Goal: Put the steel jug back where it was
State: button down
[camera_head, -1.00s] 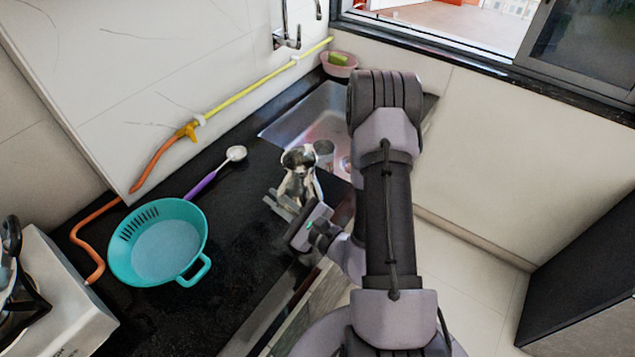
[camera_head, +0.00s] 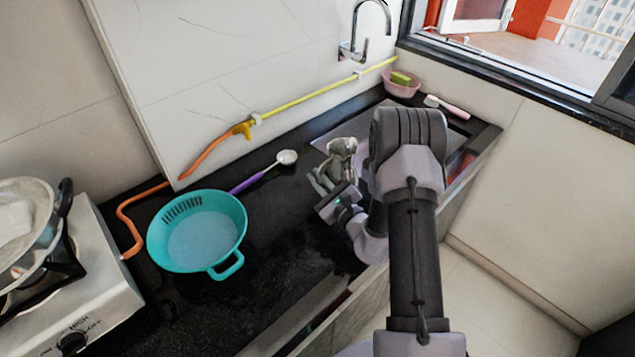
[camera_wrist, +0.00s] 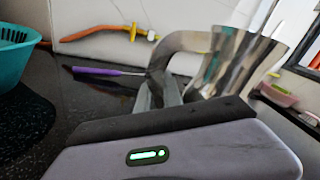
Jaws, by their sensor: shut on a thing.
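The steel jug (camera_head: 341,160) is shiny and sits in my gripper (camera_head: 322,184) near the left edge of the sink. In the wrist view the jug (camera_wrist: 245,62) fills the upper right, with its curved handle toward the left. My gripper (camera_wrist: 160,92) is shut on the jug there, at the handle side. The jug looks roughly upright. Whether its base touches the counter is hidden. My arm covers much of the sink (camera_head: 350,131).
A teal colander (camera_head: 235,262) stands on the black counter (camera_head: 285,235), left of the jug. A purple-handled ladle (camera_head: 262,174) lies behind it. A stove (camera_head: 105,290) with a pot (camera_head: 35,215) is at the left. A pink bowl (camera_head: 402,88) and brush (camera_head: 447,106) are beyond the sink.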

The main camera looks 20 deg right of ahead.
jog(key=c, duration=1.5)
grip_release()
